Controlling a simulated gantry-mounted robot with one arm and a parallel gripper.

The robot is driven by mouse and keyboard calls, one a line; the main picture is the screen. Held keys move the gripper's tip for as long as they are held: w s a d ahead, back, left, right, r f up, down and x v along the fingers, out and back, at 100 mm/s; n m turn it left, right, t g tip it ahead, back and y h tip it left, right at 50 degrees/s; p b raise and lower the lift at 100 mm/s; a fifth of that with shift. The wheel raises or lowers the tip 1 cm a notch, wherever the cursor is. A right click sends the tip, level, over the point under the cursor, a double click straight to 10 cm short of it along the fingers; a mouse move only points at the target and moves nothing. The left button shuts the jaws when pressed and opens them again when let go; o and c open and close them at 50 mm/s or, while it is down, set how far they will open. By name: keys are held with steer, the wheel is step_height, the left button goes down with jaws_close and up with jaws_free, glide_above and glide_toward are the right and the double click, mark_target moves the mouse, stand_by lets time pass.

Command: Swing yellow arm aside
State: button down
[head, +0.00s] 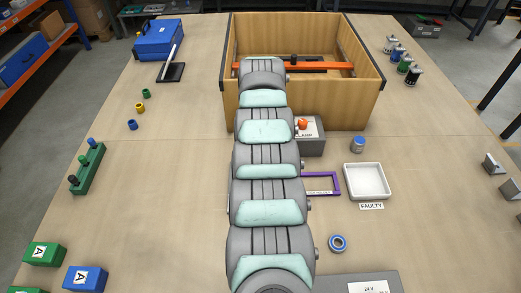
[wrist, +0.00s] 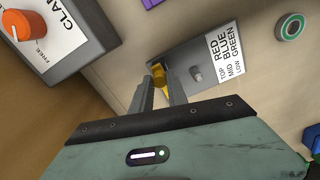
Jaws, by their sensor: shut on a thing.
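The yellow arm (wrist: 160,76) shows in the wrist view as a small yellow piece at a grey plate (wrist: 190,55). My gripper (wrist: 161,86) has its two fingers closed on this yellow piece, one on each side. Only part of it shows; the fingers hide the rest. A silver peg (wrist: 196,74) stands on the plate just right of the fingers. In the head view my own arm hides the gripper and the yellow arm.
A grey box with an orange knob (wrist: 18,25) and a clamp label is close by. In the head view, a wooden box (head: 307,106) with an orange bar (head: 325,67) stands at the back.

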stand_by(0.3)
steer(key=c, duration=1.3)
jaws_free()
step_height(320, 180, up, 11)
steer(key=p, duration=0.6)
steer(key=shift+p, duration=0.3)
steer(key=shift+f, duration=0.15)
